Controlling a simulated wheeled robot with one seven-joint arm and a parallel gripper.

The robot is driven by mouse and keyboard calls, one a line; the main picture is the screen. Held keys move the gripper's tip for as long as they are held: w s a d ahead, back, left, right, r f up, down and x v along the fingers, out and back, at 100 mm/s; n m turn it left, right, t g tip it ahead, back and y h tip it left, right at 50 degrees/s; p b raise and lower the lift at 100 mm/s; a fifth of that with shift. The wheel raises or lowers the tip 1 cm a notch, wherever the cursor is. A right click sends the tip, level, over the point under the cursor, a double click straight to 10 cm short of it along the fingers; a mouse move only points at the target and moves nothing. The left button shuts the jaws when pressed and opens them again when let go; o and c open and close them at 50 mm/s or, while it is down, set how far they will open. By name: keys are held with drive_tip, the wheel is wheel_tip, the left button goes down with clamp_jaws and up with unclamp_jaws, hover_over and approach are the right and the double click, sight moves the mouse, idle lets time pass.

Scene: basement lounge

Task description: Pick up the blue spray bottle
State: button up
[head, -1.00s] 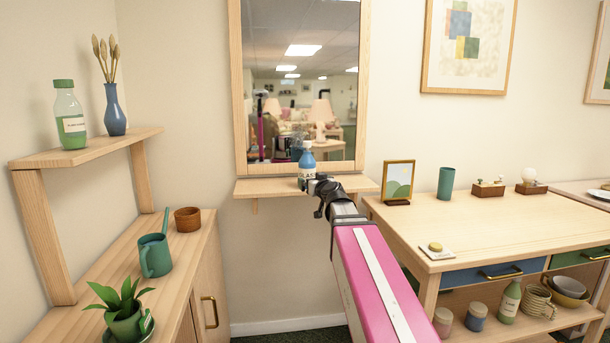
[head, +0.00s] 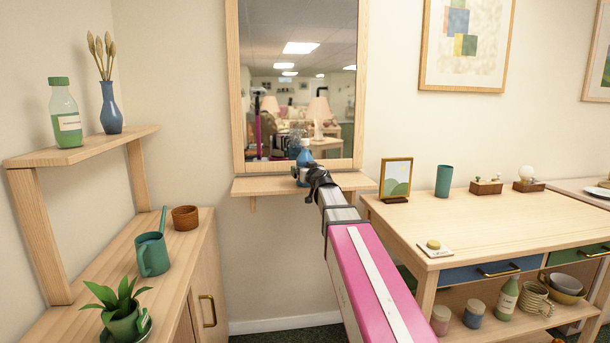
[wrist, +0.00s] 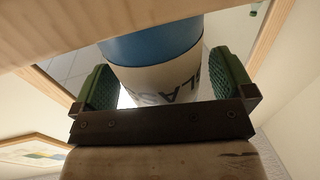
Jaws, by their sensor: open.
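The blue spray bottle (head: 305,157) stands on the small wooden shelf (head: 248,187) below the mirror. Its lower part is hidden in the head view by my gripper (head: 308,174), which is at the bottle's front. In the wrist view, the blue bottle (wrist: 150,45) with its white lettered label sits between the two green finger pads of my gripper (wrist: 163,80). The jaws are open, with a gap visible at the left pad; contact at the right pad is hard to tell.
A wood-framed mirror (head: 300,90) rises right behind the bottle. To the right, a wooden desk (head: 470,225) holds a picture frame (head: 396,180) and a green cup (head: 444,181). To the left, a cabinet carries a green watering can (head: 152,255).

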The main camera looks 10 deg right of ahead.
drive_tip(key=shift+w+a, duration=0.1)
drive_tip(key=shift+w, duration=0.55)
drive_tip(key=shift+s, duration=0.1)
drive_tip(key=c, duration=1.2)
drive_tip(key=shift+c, duration=0.8)
drive_tip(key=shift+r, duration=0.15)
